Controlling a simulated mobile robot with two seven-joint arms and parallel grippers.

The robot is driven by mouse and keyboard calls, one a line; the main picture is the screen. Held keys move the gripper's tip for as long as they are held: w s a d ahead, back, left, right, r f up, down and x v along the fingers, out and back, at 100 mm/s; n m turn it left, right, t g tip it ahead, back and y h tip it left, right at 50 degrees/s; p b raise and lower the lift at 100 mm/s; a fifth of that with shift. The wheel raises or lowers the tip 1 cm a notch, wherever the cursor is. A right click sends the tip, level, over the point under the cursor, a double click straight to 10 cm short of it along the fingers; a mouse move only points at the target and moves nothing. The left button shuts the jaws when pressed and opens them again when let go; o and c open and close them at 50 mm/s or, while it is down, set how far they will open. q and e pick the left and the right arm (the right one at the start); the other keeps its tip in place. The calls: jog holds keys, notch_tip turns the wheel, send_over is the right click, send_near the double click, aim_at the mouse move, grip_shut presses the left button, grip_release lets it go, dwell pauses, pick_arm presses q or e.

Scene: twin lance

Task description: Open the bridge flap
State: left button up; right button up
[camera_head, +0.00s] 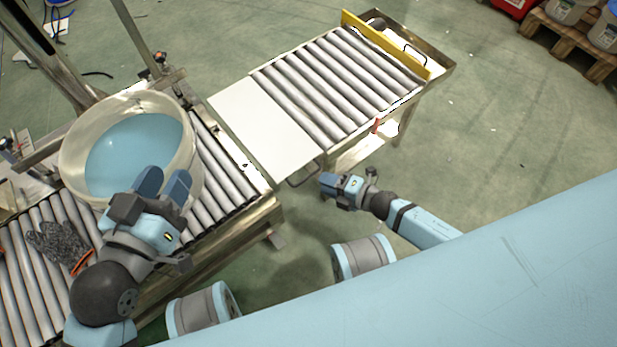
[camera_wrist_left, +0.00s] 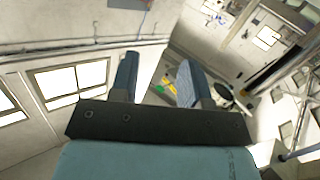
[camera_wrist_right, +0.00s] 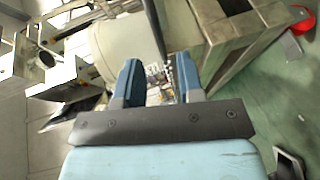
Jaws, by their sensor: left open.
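The bridge flap (camera_head: 265,128) is a flat white panel lying between the left roller conveyor and the right roller section.
A translucent bucket (camera_head: 72,165) of blue liquid stands on the left roller conveyor (camera_head: 228,190). A grey glove (camera_head: 60,245) lies on the near rollers. The right roller section (camera_head: 335,85) has a yellow end bar (camera_head: 385,47).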

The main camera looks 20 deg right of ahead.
aim_at(308, 176)
jog(key=shift+b+x, duration=0.75)
jog(key=shift+x, duration=2.35)
pick_arm(q)
jog(key=shift+w+a+r+m+t, duration=0.15)
jog(key=shift+w+a+m+t, duration=0.15)
jog(key=shift+w+m, duration=0.3)
pick_arm(e)
jog(key=shift+c, duration=0.2)
grip_shut()
